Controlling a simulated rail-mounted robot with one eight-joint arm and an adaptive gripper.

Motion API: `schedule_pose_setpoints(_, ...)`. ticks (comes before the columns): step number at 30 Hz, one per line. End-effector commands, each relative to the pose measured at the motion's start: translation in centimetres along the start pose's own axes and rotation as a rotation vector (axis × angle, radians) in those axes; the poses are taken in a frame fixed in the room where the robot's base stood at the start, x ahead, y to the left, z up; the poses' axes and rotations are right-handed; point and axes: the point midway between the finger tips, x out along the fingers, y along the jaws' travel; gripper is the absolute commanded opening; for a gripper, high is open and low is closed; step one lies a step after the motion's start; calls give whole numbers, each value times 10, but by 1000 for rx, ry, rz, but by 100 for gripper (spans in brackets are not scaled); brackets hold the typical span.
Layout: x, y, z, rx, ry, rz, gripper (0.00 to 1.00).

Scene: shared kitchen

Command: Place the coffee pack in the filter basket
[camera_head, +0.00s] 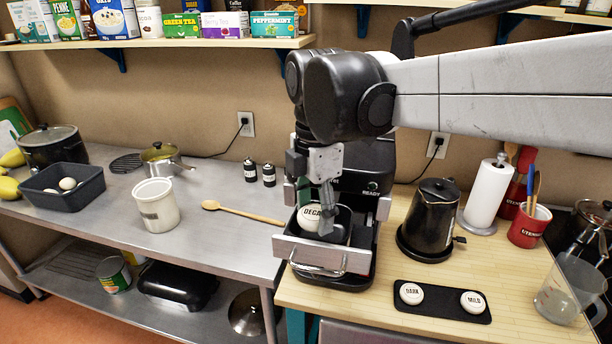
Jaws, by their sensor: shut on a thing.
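The coffee machine (383,208) is black and stands at the left end of the wooden counter, partly hidden behind my arm. Its filter basket (318,256) is pulled out in a drawer with a metal front and handle. A round white coffee pack marked DECAF (309,216) is at the basket's opening. My gripper (326,226) points down over the basket, and its fingers are at the pack's right side, shut on it. The fingertips are partly hidden, and I cannot tell whether the pack touches the basket floor.
Two more packs, DARK (411,293) and MILD (473,302), lie on a black tray (440,302) at the front right. A black kettle (430,218) stands right of the machine. A wooden spoon (240,212) lies to the left, near a white pot (156,205).

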Motion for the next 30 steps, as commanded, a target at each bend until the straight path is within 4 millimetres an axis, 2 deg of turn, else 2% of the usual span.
schedule_pose_setpoints(3, 9, 7, 15, 3, 0, 0, 29)
schedule_pose_setpoints(7, 15, 10, 22, 1, 0, 0, 29)
schedule_pose_setpoints(18, 51, 11, 23, 0, 0, 0, 29)
schedule_pose_setpoints(30, 57, 10, 22, 0, 0, 0, 29)
